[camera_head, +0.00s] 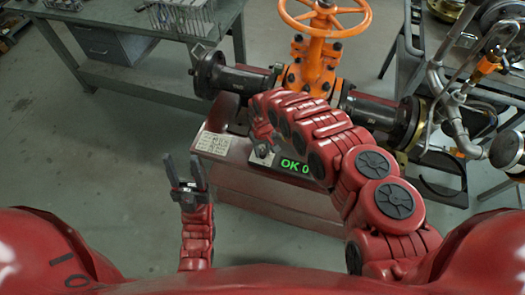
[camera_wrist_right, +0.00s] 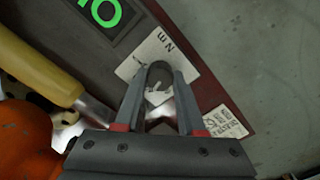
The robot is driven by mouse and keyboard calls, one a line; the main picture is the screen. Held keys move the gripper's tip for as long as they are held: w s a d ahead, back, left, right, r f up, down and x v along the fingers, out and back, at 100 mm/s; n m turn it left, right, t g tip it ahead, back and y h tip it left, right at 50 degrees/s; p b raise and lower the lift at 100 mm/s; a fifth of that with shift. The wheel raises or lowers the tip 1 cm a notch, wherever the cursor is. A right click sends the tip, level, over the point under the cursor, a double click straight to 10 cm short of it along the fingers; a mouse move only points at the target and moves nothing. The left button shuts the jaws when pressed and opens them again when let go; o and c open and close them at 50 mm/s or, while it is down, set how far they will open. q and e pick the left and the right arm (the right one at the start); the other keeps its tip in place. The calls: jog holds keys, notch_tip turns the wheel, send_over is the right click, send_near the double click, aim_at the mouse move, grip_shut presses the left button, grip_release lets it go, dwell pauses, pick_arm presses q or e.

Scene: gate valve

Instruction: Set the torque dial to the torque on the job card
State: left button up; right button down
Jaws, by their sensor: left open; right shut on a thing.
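The torque dial is a dark round knob (camera_wrist_right: 158,72) on a pale label plate (camera_wrist_right: 138,62) in the right wrist view. My right gripper (camera_wrist_right: 159,84) is shut on it, one finger on each side. In the head view my right gripper (camera_head: 263,142) is at the panel, and the arm covers part of it. The green display (camera_head: 294,166) reads "OK 0", with the rest hidden by my arm. The job card (camera_head: 215,145), a pale printed sheet, lies at the panel's left end; its print is too small to read. My left gripper (camera_head: 187,178) is open and empty, left of the stand.
The orange gate valve (camera_head: 318,55) and its dark flanged pipe stand behind the red stand (camera_head: 270,200). A yellow handle (camera_wrist_right: 38,65) with a metal shaft lies near the panel. A grey workbench (camera_head: 130,40) is at the back left. The floor at left is clear.

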jog(key=shift+n, duration=0.3)
jog(key=c, duration=0.5)
grip_release()
jog(key=shift+r, duration=0.1)
notch_tip(320, 180, up, 11)
jog(key=b, duration=0.1)
notch_tip(320, 180, up, 6)
jog(key=p, duration=0.5)
send_over(263, 151)
jog(key=shift+s+a+r, duration=0.1)
jog(key=shift+s, duration=0.05)
jog(key=shift+s, duration=0.1)
